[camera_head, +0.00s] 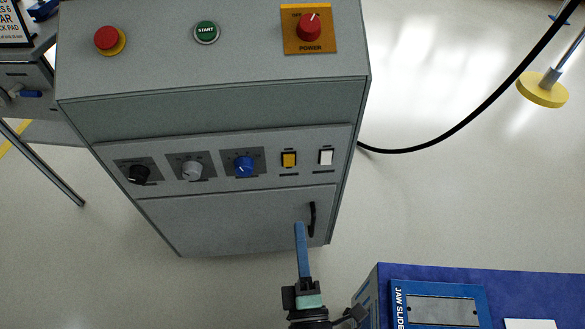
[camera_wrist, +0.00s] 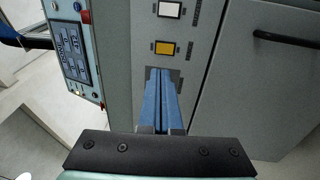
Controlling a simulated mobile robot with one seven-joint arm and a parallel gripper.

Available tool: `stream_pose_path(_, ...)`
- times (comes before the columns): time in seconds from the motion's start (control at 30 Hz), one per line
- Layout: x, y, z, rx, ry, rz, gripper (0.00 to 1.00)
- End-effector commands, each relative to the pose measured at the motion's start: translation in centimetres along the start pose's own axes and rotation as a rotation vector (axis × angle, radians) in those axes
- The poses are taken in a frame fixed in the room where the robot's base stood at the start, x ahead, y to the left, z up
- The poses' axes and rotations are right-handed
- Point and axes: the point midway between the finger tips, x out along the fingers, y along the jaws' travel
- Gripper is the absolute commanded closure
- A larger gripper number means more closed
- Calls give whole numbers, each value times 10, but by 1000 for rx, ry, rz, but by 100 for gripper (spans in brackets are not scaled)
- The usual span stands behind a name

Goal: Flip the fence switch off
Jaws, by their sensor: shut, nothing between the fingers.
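A grey cabinet's sloped control strip carries a yellow rocker switch (camera_head: 289,160) and a white rocker switch (camera_head: 326,157). The white switch (camera_wrist: 169,9) is further up. I cannot tell whether the tips touch the panel.
Black (camera_head: 139,174), grey (camera_head: 192,170) and blue (camera_head: 244,166) knobs share the strip. The cabinet top holds a red button (camera_head: 109,40), a green START button (camera_head: 206,32) and a red POWER knob (camera_head: 309,27). A door handle (camera_head: 312,219) and blue bench (camera_head: 520,283) are nearby.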

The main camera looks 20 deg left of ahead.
Motion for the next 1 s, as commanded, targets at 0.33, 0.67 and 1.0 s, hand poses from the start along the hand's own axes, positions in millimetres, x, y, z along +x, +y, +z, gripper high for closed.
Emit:
stream_pose_path(0.33, 0, -2, -1, -2, 4, -2, 100)
stream_pose_path(0.67, 43, -1, -2, -2, 7, 3, 100)
stream_pose_path(1.0, 111, -2, -2, -2, 5, 1, 100)
